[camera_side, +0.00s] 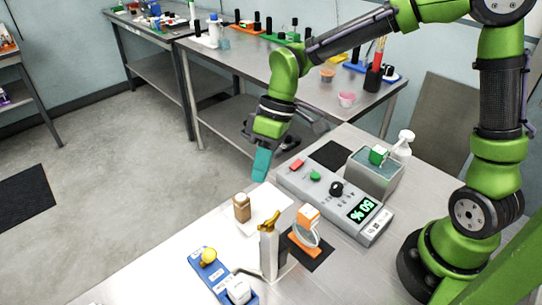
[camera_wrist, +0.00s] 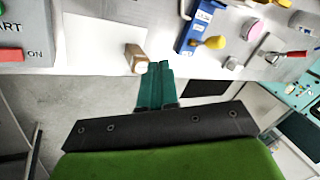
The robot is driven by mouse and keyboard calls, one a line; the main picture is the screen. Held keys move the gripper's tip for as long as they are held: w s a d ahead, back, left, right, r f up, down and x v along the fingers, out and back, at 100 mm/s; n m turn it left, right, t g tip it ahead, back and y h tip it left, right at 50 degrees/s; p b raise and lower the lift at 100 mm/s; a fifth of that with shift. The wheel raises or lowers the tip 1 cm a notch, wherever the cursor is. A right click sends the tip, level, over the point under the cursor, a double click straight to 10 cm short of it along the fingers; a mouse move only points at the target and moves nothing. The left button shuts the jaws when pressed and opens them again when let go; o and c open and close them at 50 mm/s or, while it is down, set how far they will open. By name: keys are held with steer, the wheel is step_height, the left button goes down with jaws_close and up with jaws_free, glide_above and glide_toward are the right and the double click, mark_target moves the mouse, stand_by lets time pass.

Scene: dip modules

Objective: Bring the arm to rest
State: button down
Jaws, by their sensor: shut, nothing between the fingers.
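My gripper (camera_side: 262,165) hangs over the table's far edge in the side view, its teal fingers pointing down. In the wrist view the fingers (camera_wrist: 158,68) are together, with nothing between them. A small brown bottle with a pale cap (camera_side: 242,207) stands on a white plate (camera_side: 262,212), below and a little left of the gripper, apart from it. The bottle also shows in the wrist view (camera_wrist: 136,58), just left of the fingertips.
A grey control box (camera_side: 330,200) with red and green buttons and a display stands right of the gripper. Behind it is a bath (camera_side: 375,175) with a green block (camera_side: 378,155). Back benches hold several items.

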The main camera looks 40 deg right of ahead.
steer(key=s+d+r+m+t+h, duration=0.2)
steer(key=s+d+r+m+t, duration=0.5)
steer(key=d, duration=0.7)
steer(key=s+r+m, duration=0.2)
steer(key=s+m, duration=0.1)
steer(key=s, duration=0.1)
steer(key=shift+s+r+t+h, duration=0.3)
steer(key=shift+t+h, duration=0.1)
